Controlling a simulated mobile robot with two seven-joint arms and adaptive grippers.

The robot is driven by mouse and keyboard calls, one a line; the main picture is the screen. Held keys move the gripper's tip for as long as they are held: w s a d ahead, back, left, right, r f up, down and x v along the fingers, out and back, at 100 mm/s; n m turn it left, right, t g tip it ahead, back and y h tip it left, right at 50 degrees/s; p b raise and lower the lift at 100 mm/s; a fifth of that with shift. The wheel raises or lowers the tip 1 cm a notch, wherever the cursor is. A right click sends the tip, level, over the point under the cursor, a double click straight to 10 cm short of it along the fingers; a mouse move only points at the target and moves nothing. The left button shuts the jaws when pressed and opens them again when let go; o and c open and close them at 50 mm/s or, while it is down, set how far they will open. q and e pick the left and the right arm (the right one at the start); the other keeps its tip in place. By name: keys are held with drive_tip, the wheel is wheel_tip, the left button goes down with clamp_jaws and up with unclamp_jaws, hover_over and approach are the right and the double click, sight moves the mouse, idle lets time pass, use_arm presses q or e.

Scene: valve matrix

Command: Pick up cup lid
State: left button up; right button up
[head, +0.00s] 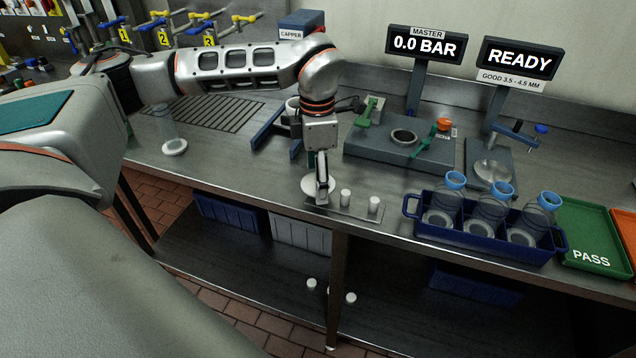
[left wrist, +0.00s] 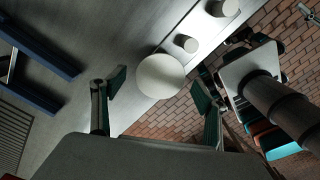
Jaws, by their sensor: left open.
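A round white disc, which looks like the cup lid (head: 309,186), lies at the front edge of the steel bench, at the left end of a small plate with two white pegs. My left gripper (head: 322,194) points down over it and hides part of it. In the left wrist view the white disc (left wrist: 160,72) shows beyond and between the spread fingers of my left gripper (left wrist: 158,90). The gripper is open and holds nothing. I cannot tell how far its fingertips are above the disc. My right gripper is not in view.
Two white pegs (head: 374,204) stand right beside the disc. A blue crate (head: 485,249) with clear blue-rimmed jars stands to the right, next to a green PASS tray (head: 598,240). A grey test fixture (head: 385,153) is behind. A clear jar (head: 167,130) stands left.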

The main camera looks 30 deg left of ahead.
use_arm(q)
drive_tip(key=c, duration=0.9)
drive_tip(key=shift+o, duration=0.2)
